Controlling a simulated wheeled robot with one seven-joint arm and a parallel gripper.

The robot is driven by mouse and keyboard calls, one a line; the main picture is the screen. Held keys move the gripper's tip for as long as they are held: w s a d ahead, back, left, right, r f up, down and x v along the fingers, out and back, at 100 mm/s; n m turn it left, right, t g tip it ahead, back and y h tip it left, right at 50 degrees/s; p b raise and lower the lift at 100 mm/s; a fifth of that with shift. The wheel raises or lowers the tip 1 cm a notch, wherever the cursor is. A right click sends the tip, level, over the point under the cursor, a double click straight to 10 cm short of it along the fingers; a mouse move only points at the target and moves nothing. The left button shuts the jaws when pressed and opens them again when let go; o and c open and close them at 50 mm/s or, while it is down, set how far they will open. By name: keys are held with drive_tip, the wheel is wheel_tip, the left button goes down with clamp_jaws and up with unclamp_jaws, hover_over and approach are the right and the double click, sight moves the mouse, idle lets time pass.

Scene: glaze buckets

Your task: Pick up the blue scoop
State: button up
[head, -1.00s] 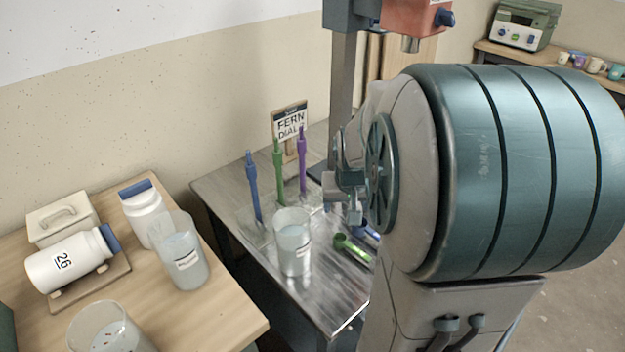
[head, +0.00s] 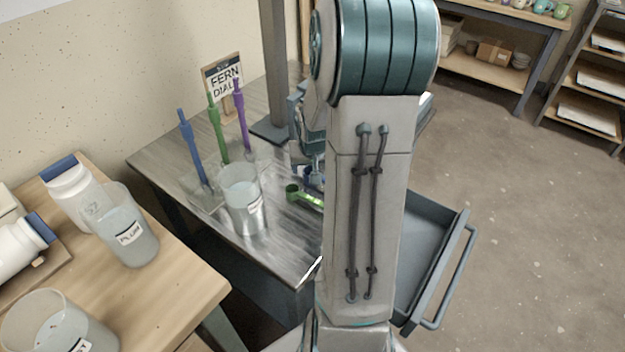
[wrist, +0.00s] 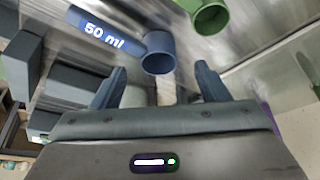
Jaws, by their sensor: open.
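The blue scoop (wrist: 158,52) lies on the metal table, its handle marked "50 ml" and its round cup near the top middle of the wrist view. My gripper (wrist: 158,84) is open, with one finger on each side of the picture just below the cup; nothing is between the fingers. In the head view my gripper (head: 314,178) is low over the table, and the blue scoop is mostly hidden behind it and my arm. A green scoop (wrist: 209,17) lies beside the blue one, and it also shows in the head view (head: 303,195).
A clear container (head: 242,195) stands left of the scoops on the metal table (head: 160,158). Blue (head: 193,150), green (head: 218,132) and purple (head: 241,120) upright tools stand behind it near a FERN DIAL sign (head: 224,85). A wooden table (head: 150,290) with jars is at left.

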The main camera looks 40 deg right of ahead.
drive_tip(key=b+x, duration=0.1)
drive_tip(key=x, duration=0.4)
drive_tip(key=shift+s, duration=0.15)
drive_tip(key=shift+c, duration=0.3)
drive_tip(key=c, duration=1.1)
